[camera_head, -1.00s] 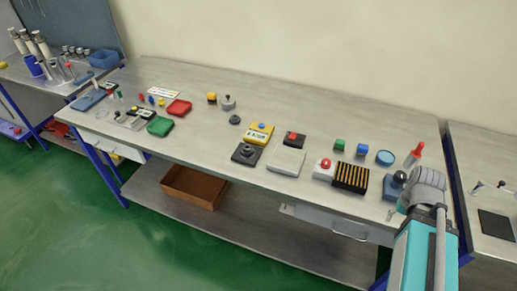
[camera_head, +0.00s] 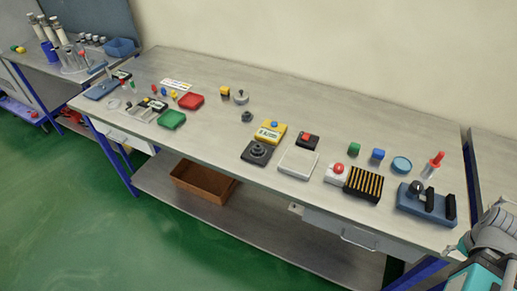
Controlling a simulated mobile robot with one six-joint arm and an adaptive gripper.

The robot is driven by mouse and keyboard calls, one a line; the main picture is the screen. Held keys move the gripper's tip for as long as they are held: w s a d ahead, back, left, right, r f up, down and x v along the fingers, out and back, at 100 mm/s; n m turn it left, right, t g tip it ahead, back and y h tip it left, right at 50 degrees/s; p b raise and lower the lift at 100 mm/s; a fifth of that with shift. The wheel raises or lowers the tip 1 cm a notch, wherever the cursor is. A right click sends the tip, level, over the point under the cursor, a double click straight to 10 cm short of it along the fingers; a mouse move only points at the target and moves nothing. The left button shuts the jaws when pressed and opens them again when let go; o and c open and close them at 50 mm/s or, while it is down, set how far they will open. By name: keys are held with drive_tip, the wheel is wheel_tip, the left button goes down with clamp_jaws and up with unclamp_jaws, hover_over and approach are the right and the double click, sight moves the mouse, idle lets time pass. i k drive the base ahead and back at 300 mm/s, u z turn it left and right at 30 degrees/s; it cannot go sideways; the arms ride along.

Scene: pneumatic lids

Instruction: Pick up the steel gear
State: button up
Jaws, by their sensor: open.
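A small dark grey, round toothed-looking part (camera_head: 247,116) lies flat on the workbench, left of the middle; it may be the steel gear. A lighter grey round part with an upright knob (camera_head: 240,97) stands just behind it. A black square block with a round, ridged dark part on top (camera_head: 257,152) sits nearer the front edge. Which of these is the steel gear is too small to tell for sure. Only grey and teal links of my arm show at the lower right, far from these parts; my gripper's fingers cannot be made out.
Red (camera_head: 191,100) and green (camera_head: 172,119) trays lie left. The back middle is clear.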

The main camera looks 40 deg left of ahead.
sight(257, 150)
drive_tip(key=k, duration=1.45)
drive_tip(key=u, duration=1.2)
drive_tip(key=i, duration=1)
drive_tip(key=u, duration=0.1)
